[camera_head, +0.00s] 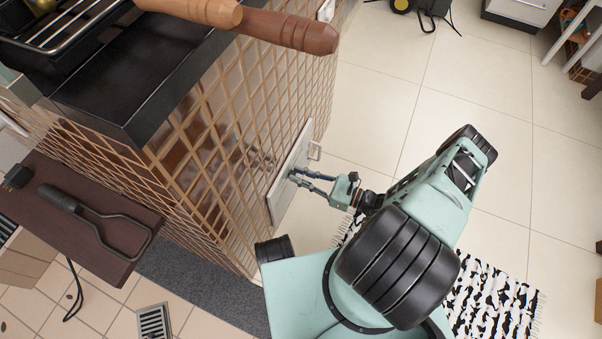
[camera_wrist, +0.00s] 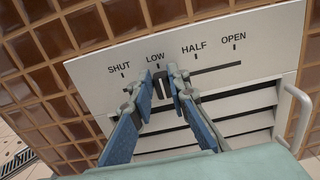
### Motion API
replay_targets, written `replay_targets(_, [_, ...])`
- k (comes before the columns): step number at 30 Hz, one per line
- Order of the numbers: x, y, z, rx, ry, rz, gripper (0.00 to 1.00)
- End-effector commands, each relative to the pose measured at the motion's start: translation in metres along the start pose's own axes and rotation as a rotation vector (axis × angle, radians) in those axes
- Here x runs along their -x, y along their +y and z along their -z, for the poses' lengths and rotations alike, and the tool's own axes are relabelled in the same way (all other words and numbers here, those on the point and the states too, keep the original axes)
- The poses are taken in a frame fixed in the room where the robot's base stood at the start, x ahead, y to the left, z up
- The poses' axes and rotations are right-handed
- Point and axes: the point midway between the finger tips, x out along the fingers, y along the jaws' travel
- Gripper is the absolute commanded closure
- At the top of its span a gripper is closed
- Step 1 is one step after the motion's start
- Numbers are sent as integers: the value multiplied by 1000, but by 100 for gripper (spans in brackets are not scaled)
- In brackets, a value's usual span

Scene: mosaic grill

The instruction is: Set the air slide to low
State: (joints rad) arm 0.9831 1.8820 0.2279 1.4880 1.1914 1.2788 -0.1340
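The air slide's pale panel (camera_wrist: 215,45) is marked SHUT, LOW, HALF and OPEN from left to right, with a tick under each word and a dark horizontal slot below. The air slide's small dark knob (camera_wrist: 160,86) shows below the LOW tick, roughly in line with it. My gripper (camera_wrist: 160,76) has its two blue fingers closed in on either side of the knob, and the tips hide part of it and of the slot. In the head view my gripper (camera_head: 292,176) reaches the panel (camera_head: 283,190) on the tiled side.
A pale handle (camera_wrist: 294,112) sticks out at the panel's right, beside dark louvre openings. The tiled grill block (camera_head: 220,130) fills the left. Wooden handles (camera_head: 290,31) overhang its top. A brown side shelf (camera_head: 95,215) holds a wire tool. Open floor lies right.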

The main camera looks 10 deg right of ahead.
Motion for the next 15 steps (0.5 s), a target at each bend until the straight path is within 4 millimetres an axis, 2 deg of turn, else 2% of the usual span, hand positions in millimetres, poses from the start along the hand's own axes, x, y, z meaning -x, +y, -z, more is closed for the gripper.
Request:
replay_targets(1, [0, 0, 0, 0, 0, 0, 77])
replay_targets(4, [0, 0, 0, 0, 0, -1, 68])
replay_targets(15, [0, -1, -6, 0, -1, 0, 68])
